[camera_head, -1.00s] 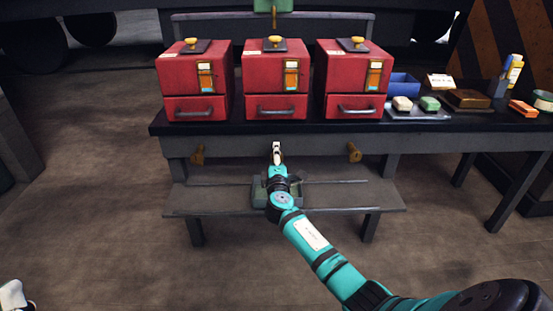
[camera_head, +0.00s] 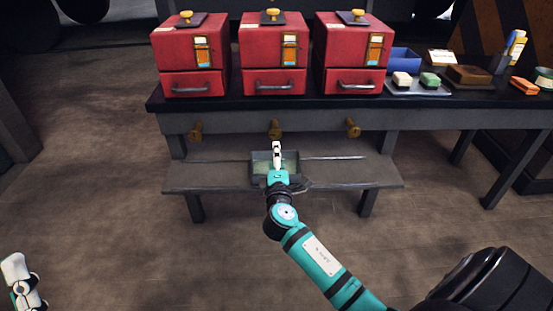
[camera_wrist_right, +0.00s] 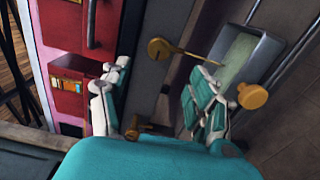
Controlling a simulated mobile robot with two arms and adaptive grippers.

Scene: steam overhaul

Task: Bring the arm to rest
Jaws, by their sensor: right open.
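My right arm is teal and comes in from the lower right of the head view. Its right gripper (camera_head: 277,150) overlaps the grey tray (camera_head: 262,156) on the low shelf and points at the bench front. In the right wrist view, its white-and-teal fingers (camera_wrist_right: 158,98) stand wide apart with nothing held between them. Brass knobs show beyond them, one with a thin stem (camera_wrist_right: 160,48). My left gripper (camera_head: 20,277) shows only at the lower left edge of the head view, away from the bench; its jaws are unclear.
Three red boxes with drawers (camera_head: 274,83) stand on the dark bench (camera_head: 350,106). Brass knobs (camera_head: 195,131) line its front above the low shelf (camera_head: 340,176). Blocks on a small tray (camera_head: 418,91) and a blue bin (camera_head: 404,60) are at right. Floor at left is clear.

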